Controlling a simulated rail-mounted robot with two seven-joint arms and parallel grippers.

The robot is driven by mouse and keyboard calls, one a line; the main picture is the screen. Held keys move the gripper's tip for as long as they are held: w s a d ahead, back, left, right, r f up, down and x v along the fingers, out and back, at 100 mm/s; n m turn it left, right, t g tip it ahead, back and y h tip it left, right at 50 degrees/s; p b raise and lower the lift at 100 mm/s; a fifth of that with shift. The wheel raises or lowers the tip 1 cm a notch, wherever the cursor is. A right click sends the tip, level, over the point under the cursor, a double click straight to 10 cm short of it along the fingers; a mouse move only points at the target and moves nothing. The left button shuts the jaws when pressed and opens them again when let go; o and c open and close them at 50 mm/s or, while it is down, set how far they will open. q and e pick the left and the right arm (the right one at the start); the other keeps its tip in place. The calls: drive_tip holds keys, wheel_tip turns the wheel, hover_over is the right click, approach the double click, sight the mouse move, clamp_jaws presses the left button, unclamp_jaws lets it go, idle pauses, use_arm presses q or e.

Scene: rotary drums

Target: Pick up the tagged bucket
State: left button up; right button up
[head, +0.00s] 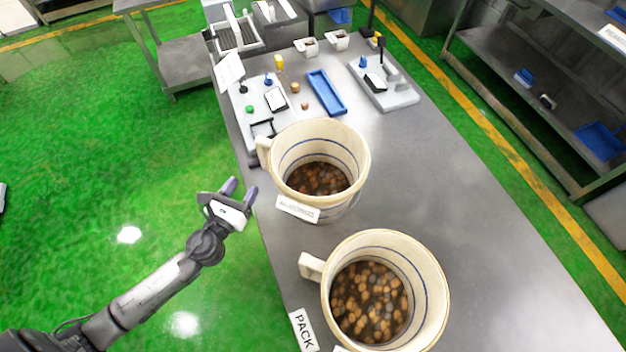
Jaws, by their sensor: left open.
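Two cream buckets with blue lines inside stand upright on the steel table. The farther bucket (350,140) holds dark brown pieces, has a handle on its left side, and has a white tag (298,208) with unreadable lettering at its front. The nearer bucket (436,285) holds lighter tan and grey pieces and has its handle at the left. A corner of something white shows at its lower edge. My left gripper (241,191) is open and empty, over the green floor just left of the table edge, apart from the farther bucket and its handle. My right gripper is not in view.
A PACK sign (303,330) stands at the table's near left edge. Behind the buckets are a blue tray (326,92), a scale (384,84), small white cups and a panel of small items. The table's right side (490,230) is clear. Shelves (540,90) stand across the aisle.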

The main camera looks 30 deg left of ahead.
use_arm(q)
drive_tip(key=w, duration=1.3)
drive_tip(key=shift+w+a+r+p, duration=0.2)
drive_tip(key=shift+w+a+p, duration=0.05)
drive_tip(key=shift+p, duration=0.1)
drive_tip(key=shift+c, duration=0.4)
clamp_jaws()
drive_tip(key=shift+r, duration=0.1)
